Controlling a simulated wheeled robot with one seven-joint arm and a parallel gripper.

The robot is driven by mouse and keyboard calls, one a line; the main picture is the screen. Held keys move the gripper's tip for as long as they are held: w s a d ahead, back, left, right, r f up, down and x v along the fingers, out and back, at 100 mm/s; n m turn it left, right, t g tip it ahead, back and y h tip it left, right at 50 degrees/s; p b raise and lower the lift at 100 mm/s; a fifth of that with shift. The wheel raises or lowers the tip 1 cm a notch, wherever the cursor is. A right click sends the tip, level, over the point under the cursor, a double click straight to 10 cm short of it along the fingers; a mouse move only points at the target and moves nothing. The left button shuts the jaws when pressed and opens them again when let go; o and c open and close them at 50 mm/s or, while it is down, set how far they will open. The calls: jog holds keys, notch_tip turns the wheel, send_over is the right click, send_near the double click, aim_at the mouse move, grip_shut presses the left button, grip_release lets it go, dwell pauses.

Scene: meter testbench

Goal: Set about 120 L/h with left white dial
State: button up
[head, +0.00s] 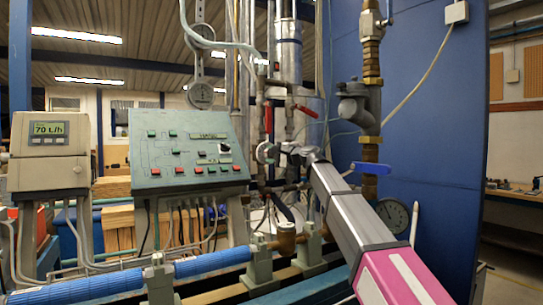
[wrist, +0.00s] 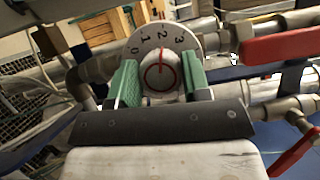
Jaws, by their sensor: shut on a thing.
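The white dial (wrist: 150,32) shows in the wrist view as a round plate with the numbers 0 to 3 along its upper edge. Its middle knob (wrist: 160,76) has a red outline and a red line pointing up, close to the 2. My gripper (wrist: 160,68) has green fingers shut on the knob from both sides. In the head view the dial (head: 264,153) is small, beside the tip of my gripper (head: 277,154). The grey meter (head: 48,150) at the left has a lit display (head: 48,129) that seems to read 70 L/h.
A green control panel (head: 188,150) with buttons stands left of my gripper. Pipes and valves surround the dial, with red handles (head: 305,111) and a blue handle (head: 368,167) nearby. A round gauge (head: 392,217) is at lower right. Blue pipe (head: 212,262) runs along the front.

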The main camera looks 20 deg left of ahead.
jog(key=o, duration=0.9)
jog(key=shift+d, duration=0.1)
jog(key=v, duration=1)
jog(key=shift+s+d+f, duration=0.1)
jog(key=shift+s+d, duration=0.1)
jog(key=shift+d, duration=0.1)
jog(key=shift+s, duration=0.1)
